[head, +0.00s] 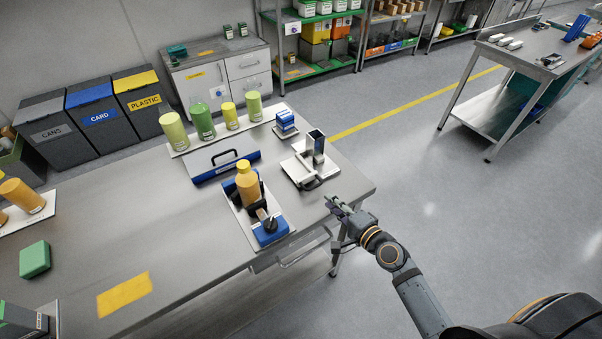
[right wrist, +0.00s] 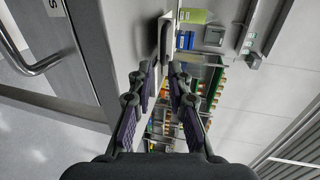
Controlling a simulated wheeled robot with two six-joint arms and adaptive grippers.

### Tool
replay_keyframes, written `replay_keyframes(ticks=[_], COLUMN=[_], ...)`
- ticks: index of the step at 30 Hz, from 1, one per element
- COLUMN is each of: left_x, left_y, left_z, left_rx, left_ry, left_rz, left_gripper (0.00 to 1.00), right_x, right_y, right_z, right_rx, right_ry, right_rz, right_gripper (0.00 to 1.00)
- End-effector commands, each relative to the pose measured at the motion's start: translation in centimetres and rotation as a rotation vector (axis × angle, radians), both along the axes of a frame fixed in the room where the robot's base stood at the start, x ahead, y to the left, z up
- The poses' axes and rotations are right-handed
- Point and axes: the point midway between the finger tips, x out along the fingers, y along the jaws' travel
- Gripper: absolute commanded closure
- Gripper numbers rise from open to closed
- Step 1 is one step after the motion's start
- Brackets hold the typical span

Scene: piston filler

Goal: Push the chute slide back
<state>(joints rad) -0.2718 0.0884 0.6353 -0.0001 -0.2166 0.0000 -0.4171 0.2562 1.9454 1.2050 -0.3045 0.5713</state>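The chute unit stands near the right end of the steel table, with an upright grey metal chute (head: 314,145) on a white base plate (head: 293,166). A black looped handle (head: 312,184) sticks out at its front; I take it to be on the slide. My right gripper (head: 334,203) is just off the table's right front edge, a little in front of the handle and apart from it. In the right wrist view the two fingers (right wrist: 160,72) stand apart with nothing clearly held between them. How far the slide is out is too small to tell. My left gripper is not in view.
An orange bottle (head: 247,187) stands in a blue-and-white fixture left of the chute unit. A blue stack (head: 286,122) and a row of green and yellow cylinders (head: 203,121) stand behind. A drawer handle (right wrist: 38,58) juts below the table edge. The floor right of the table is clear.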

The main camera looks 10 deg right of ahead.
Motion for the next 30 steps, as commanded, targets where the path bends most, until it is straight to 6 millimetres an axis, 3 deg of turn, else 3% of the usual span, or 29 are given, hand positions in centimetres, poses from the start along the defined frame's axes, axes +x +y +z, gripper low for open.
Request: replay_keyframes(ticks=[2,4,9,12,16,22,30], left_x=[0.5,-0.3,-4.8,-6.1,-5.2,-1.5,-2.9], left_y=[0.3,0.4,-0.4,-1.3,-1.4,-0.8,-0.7], left_z=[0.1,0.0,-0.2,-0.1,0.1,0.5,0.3], left_rx=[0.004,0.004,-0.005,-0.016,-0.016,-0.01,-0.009], left_ry=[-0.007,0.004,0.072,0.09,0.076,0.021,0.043], left_rz=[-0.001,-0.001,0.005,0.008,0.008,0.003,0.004], left_gripper=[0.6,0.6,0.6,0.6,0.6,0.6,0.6], right_x=[-0.1,0.0,1.5,3.4,6.0,8.8,9.6], right_y=[0.0,0.0,0.5,1.2,2.2,3.2,3.5], right_z=[0.0,0.0,-0.2,-0.6,-1.3,-2.2,-2.5], right_rx=[0.002,0.002,0.002,0.004,0.004,0.001,-0.001], right_ry=[0.001,0.001,-0.002,-0.003,-0.002,-0.001,0.001], right_rz=[0.001,0.001,-0.002,-0.002,-0.002,0.0,0.001], right_gripper=[0.82,0.82,0.82,0.82,0.82,0.82,0.82])
